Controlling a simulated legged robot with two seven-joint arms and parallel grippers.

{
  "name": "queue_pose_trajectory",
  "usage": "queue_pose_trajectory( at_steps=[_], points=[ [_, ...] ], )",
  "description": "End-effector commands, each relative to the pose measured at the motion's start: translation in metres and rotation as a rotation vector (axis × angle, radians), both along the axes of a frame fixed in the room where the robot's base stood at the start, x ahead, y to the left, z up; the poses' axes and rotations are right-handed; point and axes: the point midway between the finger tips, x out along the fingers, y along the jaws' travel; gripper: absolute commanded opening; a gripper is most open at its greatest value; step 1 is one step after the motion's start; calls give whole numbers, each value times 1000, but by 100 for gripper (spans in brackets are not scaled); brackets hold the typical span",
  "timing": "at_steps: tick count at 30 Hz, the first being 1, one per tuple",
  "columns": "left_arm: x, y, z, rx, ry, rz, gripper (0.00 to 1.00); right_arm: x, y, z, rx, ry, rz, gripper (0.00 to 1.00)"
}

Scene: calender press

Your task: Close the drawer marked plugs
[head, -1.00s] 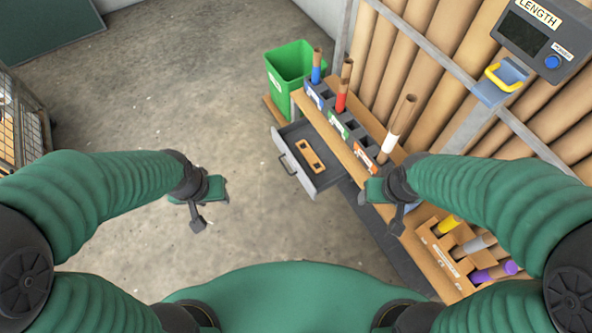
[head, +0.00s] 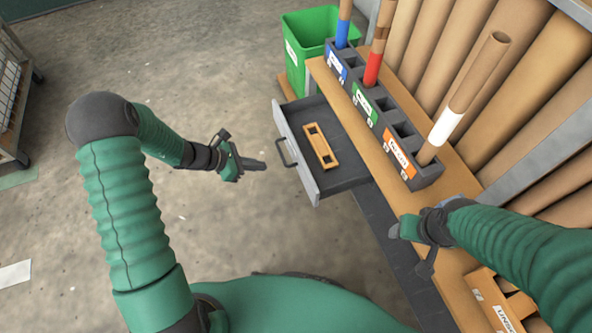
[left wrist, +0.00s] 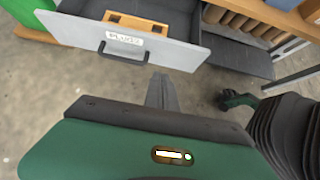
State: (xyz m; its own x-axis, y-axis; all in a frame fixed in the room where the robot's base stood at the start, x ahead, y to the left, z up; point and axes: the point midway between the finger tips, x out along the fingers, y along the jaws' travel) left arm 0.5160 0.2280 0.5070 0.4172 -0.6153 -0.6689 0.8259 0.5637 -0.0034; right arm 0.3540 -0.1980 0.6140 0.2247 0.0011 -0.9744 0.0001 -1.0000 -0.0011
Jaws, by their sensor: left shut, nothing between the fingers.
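The drawer (head: 298,152) stands pulled out from under the wooden bench, with a grey front and a dark handle. In the left wrist view its front (left wrist: 170,50) carries a label reading PLUGS. A wooden piece with holes (head: 320,146) lies inside the drawer; part of it also shows in the left wrist view (left wrist: 135,22). My left gripper (head: 262,166) is shut and empty, just left of the drawer front and apart from the handle. Its fingers (left wrist: 162,90) point toward the drawer front. My right gripper (head: 398,232) is by the bench edge; its fingers are not clear.
The bench top (head: 350,125) holds a dark rack (head: 385,130) with labelled slots and several tubes. A green bin (head: 300,68) stands behind the drawer. Large brown rolls (head: 470,55) line the right side. The floor (head: 210,80) left of the drawer is clear.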

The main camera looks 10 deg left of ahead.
Motion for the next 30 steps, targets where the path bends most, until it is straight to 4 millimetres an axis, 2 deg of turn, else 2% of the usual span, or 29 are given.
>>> queue_pose_trajectory(
  at_steps=[5,16,22,30],
  points=[
    [9,-15,-17,-1,1,-4,0,0,0,-11,0,-1,0,63],
    [42,-64,-72,2,3,-6,0,0,0,-51,0,0,0,63],
    [59,-89,-67,3,0,-7,0,0,0,-61,0,0,0,63],
    [64,-95,-64,3,1,-4,0,0,0,-62,0,0,0,63]
  ],
)
